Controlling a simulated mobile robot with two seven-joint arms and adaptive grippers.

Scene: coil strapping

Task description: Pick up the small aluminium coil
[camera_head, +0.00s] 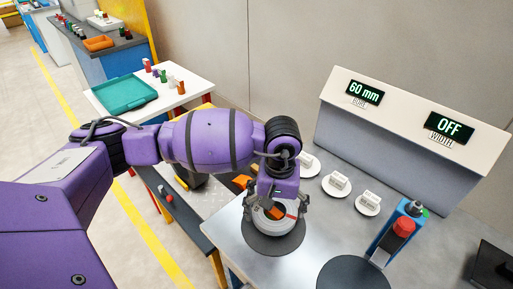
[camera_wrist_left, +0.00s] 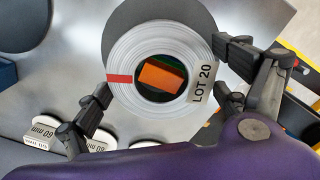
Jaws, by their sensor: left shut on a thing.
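The small aluminium coil (camera_head: 266,224) is a pale ring with a red stripe, at a dark round pad (camera_head: 275,243) on the grey bench. The left wrist view shows the coil (camera_wrist_left: 122,50) close up, with a "LOT 20" label and orange and green in its bore. My left gripper (camera_head: 273,209) points down over it, its fingers on opposite sides of the outer rim. It is shut on the coil. I cannot tell whether the coil touches the pad. My right gripper is not in view.
A panel (camera_head: 400,130) reading "60 mm" and "OFF" stands behind. Several white discs with blocks (camera_head: 337,184) lie before it. A blue device with a red knob (camera_head: 403,227) and another dark pad (camera_head: 353,274) are to the right. A teal tray (camera_head: 125,94) sits on a white table.

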